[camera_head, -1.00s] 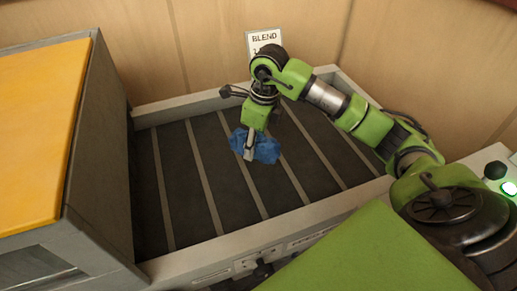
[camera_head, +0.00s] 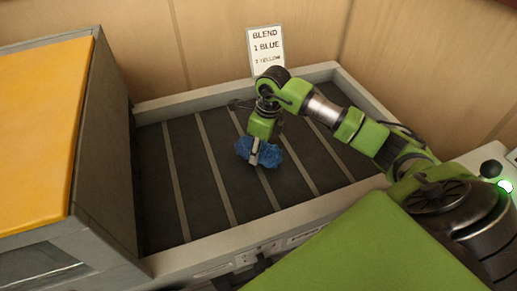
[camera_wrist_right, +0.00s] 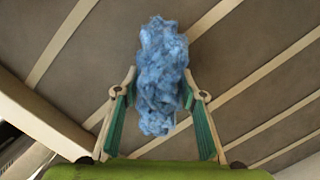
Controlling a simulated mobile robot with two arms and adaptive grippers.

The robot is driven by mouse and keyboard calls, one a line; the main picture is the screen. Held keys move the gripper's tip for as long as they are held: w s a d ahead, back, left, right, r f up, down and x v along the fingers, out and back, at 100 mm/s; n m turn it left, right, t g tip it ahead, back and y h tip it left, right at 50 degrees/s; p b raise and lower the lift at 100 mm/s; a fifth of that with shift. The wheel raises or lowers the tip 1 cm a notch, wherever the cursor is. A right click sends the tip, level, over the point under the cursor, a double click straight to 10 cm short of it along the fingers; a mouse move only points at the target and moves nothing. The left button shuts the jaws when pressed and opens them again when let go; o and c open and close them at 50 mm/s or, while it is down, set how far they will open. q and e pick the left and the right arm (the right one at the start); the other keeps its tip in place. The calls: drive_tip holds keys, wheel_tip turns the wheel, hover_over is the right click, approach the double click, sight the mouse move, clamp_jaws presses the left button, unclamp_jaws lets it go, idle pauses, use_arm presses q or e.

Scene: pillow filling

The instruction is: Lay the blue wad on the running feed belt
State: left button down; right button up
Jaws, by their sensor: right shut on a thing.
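The blue wad (camera_head: 268,154) is a fluffy clump at my right gripper (camera_head: 255,158), over the middle of the feed belt. In the right wrist view the wad (camera_wrist_right: 161,75) sits between the two green-padded fingers of my right gripper (camera_wrist_right: 162,92), which are shut on it. The feed belt (camera_head: 200,190) is dark with light cross slats and lies inside a pale frame. I cannot tell whether the wad touches the belt. My left gripper is not in view.
A grey housing with a yellow top (camera_head: 42,130) stands at the belt's left end. A sign (camera_head: 266,52) at the back reads BLEND, 1 BLUE, and a yellow line. A green light (camera_head: 504,187) glows at the right. The visible belt is otherwise bare.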

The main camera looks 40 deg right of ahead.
drive_tip(key=shift+f+b, duration=0.35)
drive_tip(key=shift+f, duration=0.1)
drive_tip(key=o, duration=1.1)
drive_tip(key=shift+r, duration=0.1)
drive_tip(key=shift+r+p, duration=0.2)
drive_tip(key=shift+p, duration=0.15)
wheel_tip(320, 180, up, 13)
drive_tip(key=s+b, duration=0.1)
drive_tip(key=shift+s+d+f, duration=0.2)
drive_tip(key=shift+s+d, duration=0.05)
drive_tip(key=shift+d, duration=0.2)
